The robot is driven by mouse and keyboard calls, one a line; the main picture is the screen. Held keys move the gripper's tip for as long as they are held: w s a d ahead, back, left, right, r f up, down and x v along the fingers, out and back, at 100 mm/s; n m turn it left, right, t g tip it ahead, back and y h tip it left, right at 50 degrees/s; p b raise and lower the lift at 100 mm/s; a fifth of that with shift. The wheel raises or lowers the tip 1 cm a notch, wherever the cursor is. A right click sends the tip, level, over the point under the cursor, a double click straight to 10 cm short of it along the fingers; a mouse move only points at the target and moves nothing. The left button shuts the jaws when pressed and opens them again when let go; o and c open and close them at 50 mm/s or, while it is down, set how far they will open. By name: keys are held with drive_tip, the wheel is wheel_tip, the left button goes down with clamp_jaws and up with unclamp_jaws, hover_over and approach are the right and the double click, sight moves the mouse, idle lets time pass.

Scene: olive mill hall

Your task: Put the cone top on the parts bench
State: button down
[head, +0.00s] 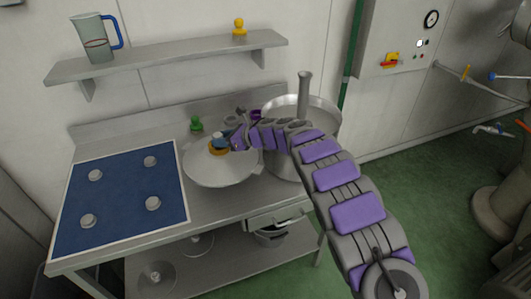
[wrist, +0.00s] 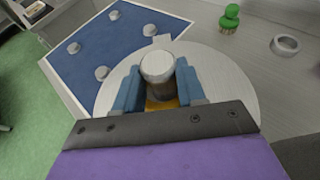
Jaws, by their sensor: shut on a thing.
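The cone top (head: 222,171) is a wide, pale grey shallow cone with a knob and a yellow collar. In the head view it is over the middle of the steel parts bench (head: 200,221), right of the blue mat (head: 120,200). My gripper (head: 227,143) has its blue fingers shut on the knob. In the wrist view the fingers sit on both sides of the grey knob (wrist: 157,66), with the cone's disc (wrist: 215,75) below. I cannot tell whether the cone's rim touches the bench.
Several round grey pegs (head: 150,161) stand on the mat. A large steel pot (head: 325,118) stands to the right. A green knobbed thing (head: 196,125) and a grey ring (wrist: 285,45) are behind the cone. A wall shelf (head: 170,59) holds a jug (head: 95,40).

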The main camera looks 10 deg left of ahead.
sight(225, 159)
drive_tip(key=shift+w+f, duration=0.1)
drive_tip(key=shift+w, duration=0.2)
drive_tip(key=f, duration=0.2)
drive_tip(key=a+f+b, duration=0.1)
drive_tip(key=f, duration=0.2)
drive_tip(key=shift+a+f, duration=0.1)
drive_tip(key=shift+f, duration=0.05)
drive_tip(key=shift+w+f+b, duration=0.1)
drive_tip(key=shift+f+b, duration=0.25)
drive_tip(key=shift+d+f, duration=0.1)
drive_tip(key=shift+d, duration=0.35)
drive_tip(key=shift+d+f, duration=0.1)
drive_tip(key=shift+f, duration=0.2)
drive_tip(key=f+b, duration=0.1)
drive_tip(key=f, duration=0.2)
drive_tip(key=shift+a, duration=0.2)
drive_tip(key=shift+a+f, duration=0.1)
drive_tip(key=shift+a, duration=0.05)
drive_tip(key=c, duration=1.1)
unclamp_jaws()
drive_tip(key=o, duration=0.4)
drive_tip(key=shift+d, duration=0.25)
